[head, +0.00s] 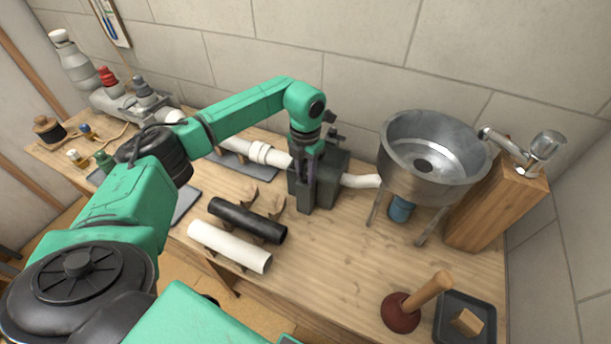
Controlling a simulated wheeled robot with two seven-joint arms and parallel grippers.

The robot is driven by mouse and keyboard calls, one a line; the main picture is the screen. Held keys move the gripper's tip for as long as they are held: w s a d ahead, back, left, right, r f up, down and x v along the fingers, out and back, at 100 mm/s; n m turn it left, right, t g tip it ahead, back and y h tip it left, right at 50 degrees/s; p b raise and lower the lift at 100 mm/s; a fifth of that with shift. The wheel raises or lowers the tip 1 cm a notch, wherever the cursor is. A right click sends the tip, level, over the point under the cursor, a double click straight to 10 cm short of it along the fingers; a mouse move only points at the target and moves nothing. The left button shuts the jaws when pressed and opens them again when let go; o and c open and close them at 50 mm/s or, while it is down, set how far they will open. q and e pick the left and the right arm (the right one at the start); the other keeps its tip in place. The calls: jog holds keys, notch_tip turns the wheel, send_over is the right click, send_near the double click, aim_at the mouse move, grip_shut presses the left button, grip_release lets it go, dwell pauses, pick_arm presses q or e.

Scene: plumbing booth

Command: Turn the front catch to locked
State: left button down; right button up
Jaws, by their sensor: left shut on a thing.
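A dark grey clamp block (327,183) stands on the wooden bench, around a white pipe that runs towards the sink. My left gripper (309,158) reaches down from above onto the near side of this block. It is shut on the front catch there. The fingers and wrist cover most of the catch, so its angle and whether it sits at locked cannot be told. My right gripper is not in view.
A metal sink bowl (400,165) on legs stands right of the block, beside a wooden post (494,212) with a tap. A black pipe (247,220) and a white pipe (229,246) lie on supports in front. A plunger (402,311) and a dark tray (484,312) are front right.

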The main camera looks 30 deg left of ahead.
aim_at(306, 174)
pick_arm(q)
jog(key=m+b, duration=0.1)
jog(key=m, duration=0.2)
jog(key=shift+w+m, duration=0.1)
jog(key=shift+m, duration=0.2)
jog(key=shift+r+m+b, duration=0.1)
jog(key=shift+m+b, duration=0.55)
jog(key=shift+m, duration=0.45)
jog(key=c, duration=0.5)
grip_release()
jog(key=shift+r, duration=0.45)
notch_tip(306, 174, up, 14)
jog(key=shift+f+b, duration=0.15)
jog(key=shift+b, duration=1)
